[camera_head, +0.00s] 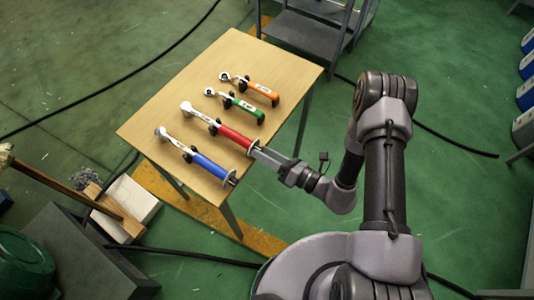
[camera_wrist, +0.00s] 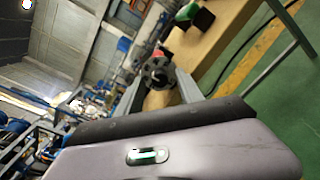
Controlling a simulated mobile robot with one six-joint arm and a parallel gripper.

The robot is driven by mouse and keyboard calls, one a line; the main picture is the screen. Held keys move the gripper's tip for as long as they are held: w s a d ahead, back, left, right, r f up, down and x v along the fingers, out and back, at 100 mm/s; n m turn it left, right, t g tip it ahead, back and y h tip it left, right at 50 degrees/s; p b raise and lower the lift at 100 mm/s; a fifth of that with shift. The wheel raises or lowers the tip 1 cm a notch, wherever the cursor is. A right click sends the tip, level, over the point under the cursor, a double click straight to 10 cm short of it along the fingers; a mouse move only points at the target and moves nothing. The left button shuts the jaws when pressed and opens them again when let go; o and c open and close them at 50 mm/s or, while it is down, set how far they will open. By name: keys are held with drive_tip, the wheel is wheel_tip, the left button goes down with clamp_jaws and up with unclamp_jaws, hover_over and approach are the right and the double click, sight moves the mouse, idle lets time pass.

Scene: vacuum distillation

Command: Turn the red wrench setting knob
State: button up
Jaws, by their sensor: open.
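The red wrench (camera_head: 235,137) lies in a row of wrenches on the wooden table (camera_head: 165,103), its ratchet head towards the upper left. Its setting knob, at the handle's near end, is mostly hidden by my gripper in the head view. In the wrist view the dark round knob (camera_wrist: 157,70) shows end-on, with a bit of red behind it. My gripper (camera_head: 258,152) reaches in from the right at the table's edge. It is open, with its fingers around or just short of the knob; contact cannot be told.
The blue wrench (camera_head: 208,164) lies on the near side of the red one. The green wrench (camera_head: 243,106) and orange wrench (camera_head: 259,88) lie beyond it. A grey metal cart (camera_head: 303,32) stands behind the table.

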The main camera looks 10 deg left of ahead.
drive_tip(key=p+v, duration=0.3)
drive_tip(key=v, duration=1.4)
drive_tip(key=shift+d+p, duration=0.2)
drive_tip(key=shift+p, duration=0.15)
drive_tip(key=shift+r, duration=0.1)
